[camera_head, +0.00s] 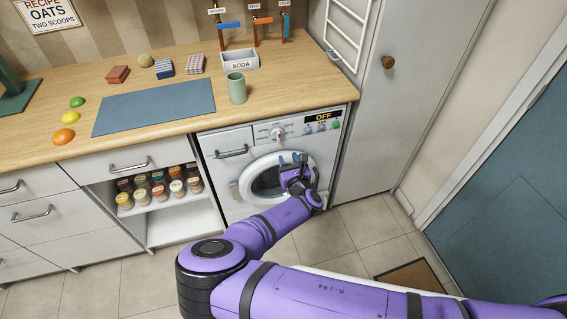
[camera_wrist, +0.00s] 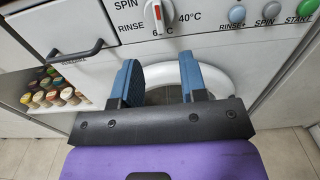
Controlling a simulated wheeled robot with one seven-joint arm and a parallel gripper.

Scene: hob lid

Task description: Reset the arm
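My arm is purple and reaches across the lower part of the head view toward the washing machine (camera_head: 230,172). My gripper (camera_head: 289,158) is in front of the machine's round door (camera_head: 262,186). In the wrist view my gripper (camera_wrist: 160,82) has its two blue fingers apart with nothing between them. Behind the fingers are the machine's white door ring (camera_wrist: 214,78) and the dial (camera_wrist: 158,18). Part of the door is hidden by my gripper and arm. I cannot tell whether the fingers touch the machine.
A wooden counter (camera_head: 180,66) runs above the machine, with a green mug (camera_head: 237,88) near its edge. An open shelf with several jars (camera_head: 157,188) is to the left. A tall cabinet (camera_head: 412,70) stands right. Tiled floor (camera_head: 345,229) is clear beside my arm.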

